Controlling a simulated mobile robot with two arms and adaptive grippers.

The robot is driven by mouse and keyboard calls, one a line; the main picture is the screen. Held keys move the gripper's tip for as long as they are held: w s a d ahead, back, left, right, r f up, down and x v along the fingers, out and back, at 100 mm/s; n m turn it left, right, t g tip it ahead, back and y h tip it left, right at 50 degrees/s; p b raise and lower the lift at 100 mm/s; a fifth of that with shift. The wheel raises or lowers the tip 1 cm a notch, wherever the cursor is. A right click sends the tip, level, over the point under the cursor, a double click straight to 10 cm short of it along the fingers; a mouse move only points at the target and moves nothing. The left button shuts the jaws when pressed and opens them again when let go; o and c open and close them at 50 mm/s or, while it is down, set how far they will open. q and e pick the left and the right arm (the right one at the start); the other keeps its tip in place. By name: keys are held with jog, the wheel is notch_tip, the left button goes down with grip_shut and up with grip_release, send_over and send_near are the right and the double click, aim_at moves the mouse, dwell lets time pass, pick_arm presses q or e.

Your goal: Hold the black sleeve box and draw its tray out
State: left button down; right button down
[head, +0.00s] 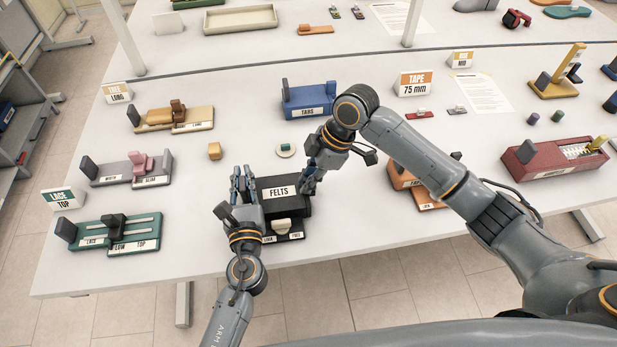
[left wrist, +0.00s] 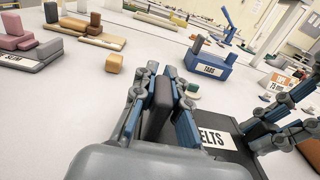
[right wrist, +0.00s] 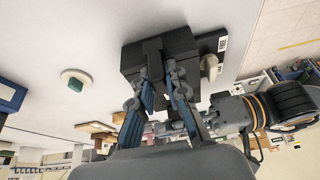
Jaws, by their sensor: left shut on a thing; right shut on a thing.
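The black sleeve box (head: 268,186) with a FELTS label sits near the front of the table. It also shows in the left wrist view (left wrist: 238,157) and the right wrist view (right wrist: 184,46). My left gripper (head: 241,178) is at its left end, with its fingers shut on a dark upright block (left wrist: 162,100). My right gripper (head: 311,176) is at its right end, with its fingers shut on a narrow dark tab (right wrist: 154,58). The tray inside is hidden, and I cannot tell which grip is on it.
A white knob block (head: 284,226) is on the dark base in front of the box. A small tan cube (head: 214,151), a white disc (head: 286,150) and a blue TABS box (head: 309,101) are behind. An orange fixture (head: 404,178) is to the right, a green one (head: 120,234) to the left.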

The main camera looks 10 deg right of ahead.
jog(key=d, duration=1.1)
pick_arm(q)
jog(key=shift+a, duration=0.1)
pick_arm(e)
jog(key=shift+a, duration=0.1)
jog(key=c, duration=1.3)
grip_release()
jog(key=shift+r, duration=0.15)
jog(key=v, duration=1.1)
jog(key=shift+r, duration=0.3)
